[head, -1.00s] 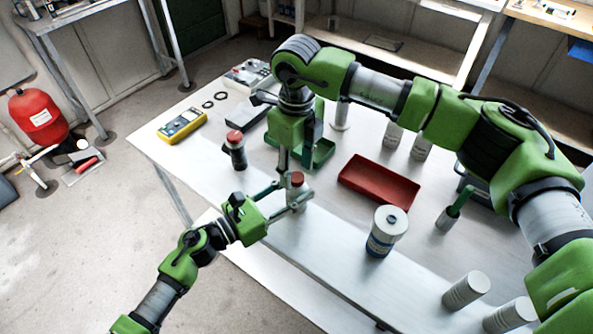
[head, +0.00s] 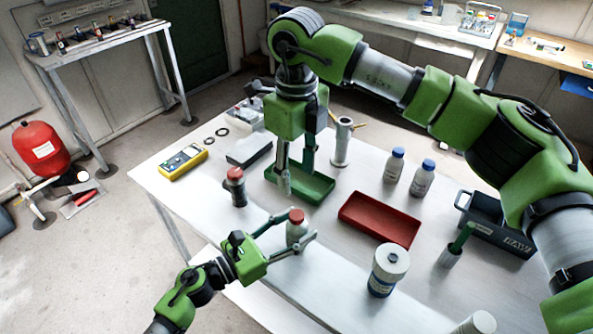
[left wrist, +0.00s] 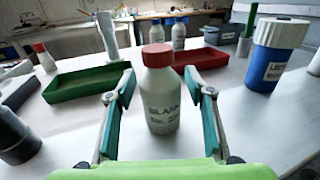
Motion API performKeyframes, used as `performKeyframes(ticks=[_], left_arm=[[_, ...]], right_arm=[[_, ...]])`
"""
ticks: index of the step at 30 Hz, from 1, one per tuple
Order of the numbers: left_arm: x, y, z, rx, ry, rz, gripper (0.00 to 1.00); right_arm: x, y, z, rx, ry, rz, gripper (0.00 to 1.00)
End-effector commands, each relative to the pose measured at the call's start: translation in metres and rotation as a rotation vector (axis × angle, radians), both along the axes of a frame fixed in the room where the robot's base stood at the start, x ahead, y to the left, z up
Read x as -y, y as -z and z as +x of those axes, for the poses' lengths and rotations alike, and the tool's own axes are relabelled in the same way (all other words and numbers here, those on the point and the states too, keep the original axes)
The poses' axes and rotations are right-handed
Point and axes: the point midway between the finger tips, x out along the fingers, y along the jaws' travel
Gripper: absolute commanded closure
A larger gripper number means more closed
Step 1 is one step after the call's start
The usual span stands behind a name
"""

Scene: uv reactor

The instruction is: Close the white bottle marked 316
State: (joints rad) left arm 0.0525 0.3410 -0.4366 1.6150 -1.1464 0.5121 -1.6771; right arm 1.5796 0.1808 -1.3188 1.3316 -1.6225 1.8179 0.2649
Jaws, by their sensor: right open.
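A white bottle (head: 295,235) with a red cap (head: 296,216) stands upright on the white table. In the left wrist view the bottle (left wrist: 161,105) shows a label beginning "BLA"; I cannot read 316 on it. The red cap (left wrist: 158,55) sits on its top; how tight it is I cannot tell. My left gripper (head: 288,236) is open around the bottle; in the left wrist view its fingers (left wrist: 160,85) stand on both sides with small gaps. My right gripper (head: 284,186) is open and empty, pointing down over the green tray (head: 310,190), behind the bottle.
A dark bottle with a red top (head: 236,187) stands to the left. A red tray (head: 380,219) lies to the right. A large white and blue container (head: 388,270) is in front of it. Two blue-capped white bottles (head: 408,172) stand farther back.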

Motion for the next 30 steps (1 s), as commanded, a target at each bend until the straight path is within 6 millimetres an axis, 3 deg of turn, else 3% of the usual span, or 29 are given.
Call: performKeyframes(ticks=[14,30], left_arm=[[-0.009,0.001,-0.006,-0.001,-0.001,0.002,0.45],[-0.089,0.001,-0.065,-0.003,-0.001,0.002,0.45]], right_arm=[[0.000,0.000,0.000,0.000,0.000,0.000,0.58],[0.000,0.000,0.000,0.000,0.000,0.000,0.58]])
